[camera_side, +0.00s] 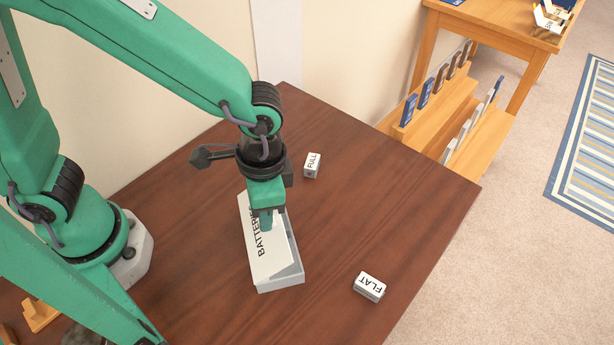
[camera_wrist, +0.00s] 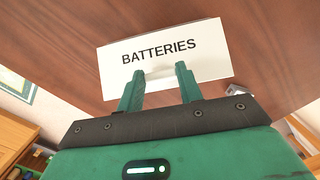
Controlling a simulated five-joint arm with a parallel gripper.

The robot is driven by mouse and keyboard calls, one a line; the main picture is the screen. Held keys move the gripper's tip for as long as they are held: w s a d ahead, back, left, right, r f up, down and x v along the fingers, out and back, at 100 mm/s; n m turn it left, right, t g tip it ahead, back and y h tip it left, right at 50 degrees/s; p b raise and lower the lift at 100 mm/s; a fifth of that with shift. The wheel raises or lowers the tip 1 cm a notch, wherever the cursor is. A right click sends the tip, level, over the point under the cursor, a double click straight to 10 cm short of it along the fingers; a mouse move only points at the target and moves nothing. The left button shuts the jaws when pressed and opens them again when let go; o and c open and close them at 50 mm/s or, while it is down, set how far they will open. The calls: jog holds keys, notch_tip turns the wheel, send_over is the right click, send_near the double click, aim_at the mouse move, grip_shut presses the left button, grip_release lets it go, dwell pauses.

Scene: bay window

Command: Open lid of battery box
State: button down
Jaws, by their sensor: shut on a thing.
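The battery box (camera_side: 281,286) is a pale grey box standing on the brown table. Its white lid (camera_side: 270,264), printed BATTERIES, sits tilted on it, with a gap showing along the right side near the front corner. My gripper (camera_side: 266,226) points down over the middle of the lid and is shut on it. In the wrist view the lid (camera_wrist: 205,65) lies beyond my two green fingers (camera_wrist: 160,75), which close near its lower edge. The part between the fingertips is mostly hidden, and the inside of the box cannot be made out.
A small white block marked FULL (camera_side: 312,165) stands behind the box to the right. Another marked FLAT (camera_side: 369,286) lies at the front right. The table (camera_side: 370,200) is clear between them. A wooden stepped rack (camera_side: 440,110) stands beyond the table's right edge.

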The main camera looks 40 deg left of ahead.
jog(key=shift+s+a+r+t+h, duration=0.2)
jog(key=shift+s+a+t+h, duration=0.1)
jog(key=shift+s+t+h, duration=0.2)
jog(key=shift+s+a+r+t+h, duration=0.15)
jog(key=shift+s+a+t+h, duration=0.1)
jog(key=shift+s+t+h, duration=0.25)
jog(key=shift+w, duration=0.1)
jog(key=c, duration=0.9)
grip_release()
jog(key=shift+r, duration=0.2)
jog(key=shift+s+a+r, duration=0.15)
jog(key=shift+r, duration=1.05)
jog(key=shift+s+a+r, duration=0.15)
jog(key=shift+r, duration=1.1)
jog(key=shift+s+a+r, duration=0.15)
jog(key=shift+r, duration=1.05)
jog(key=shift+c, duration=0.3)
